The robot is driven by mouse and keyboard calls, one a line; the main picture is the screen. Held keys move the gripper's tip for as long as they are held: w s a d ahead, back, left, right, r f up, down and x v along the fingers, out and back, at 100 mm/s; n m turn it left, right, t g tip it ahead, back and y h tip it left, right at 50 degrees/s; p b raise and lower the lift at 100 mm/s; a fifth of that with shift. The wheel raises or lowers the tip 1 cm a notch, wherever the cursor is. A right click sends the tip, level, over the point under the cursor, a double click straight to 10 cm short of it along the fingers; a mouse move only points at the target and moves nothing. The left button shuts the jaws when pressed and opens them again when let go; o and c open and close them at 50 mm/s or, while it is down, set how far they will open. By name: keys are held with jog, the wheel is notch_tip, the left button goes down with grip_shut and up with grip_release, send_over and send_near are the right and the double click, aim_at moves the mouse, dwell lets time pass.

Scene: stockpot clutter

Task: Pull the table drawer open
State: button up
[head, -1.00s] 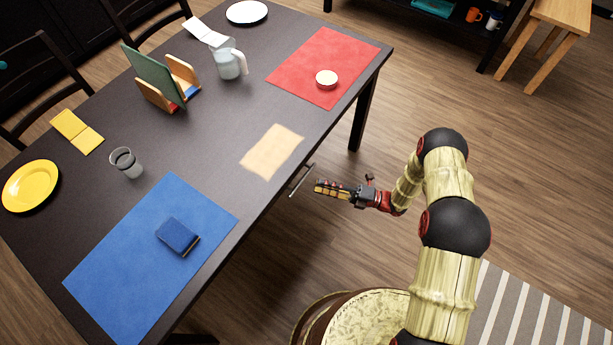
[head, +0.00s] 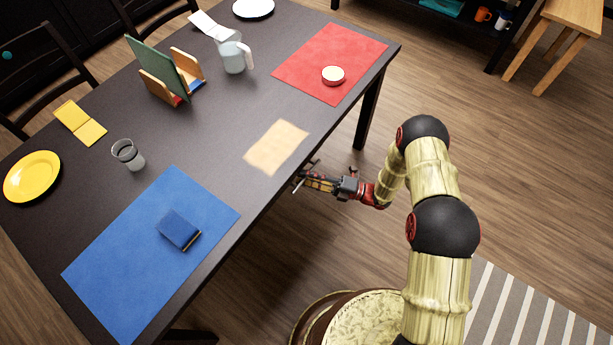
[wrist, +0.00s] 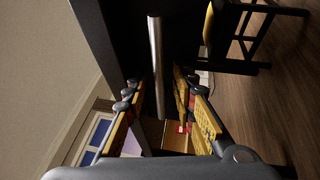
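The drawer handle is a slim grey metal bar (wrist: 157,62) that stands upright in the wrist view, in front of a dark surface. In the head view, my gripper (head: 306,181) is at the table's near long edge, where the handle is mostly hidden by the fingers. In the wrist view, my gripper (wrist: 155,90) is open, with a yellow-and-black finger on each side of the bar and gaps between them. The drawer front lies under the tabletop and cannot be made out in the head view.
The dark table (head: 215,130) carries a blue mat (head: 130,270) with a dark blue item (head: 178,230), a red mat (head: 310,75) with a small round tin (head: 333,75), a jug (head: 233,55) and a glass (head: 128,155).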

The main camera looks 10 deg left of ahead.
jog(key=shift+c, duration=0.8)
grip_shut()
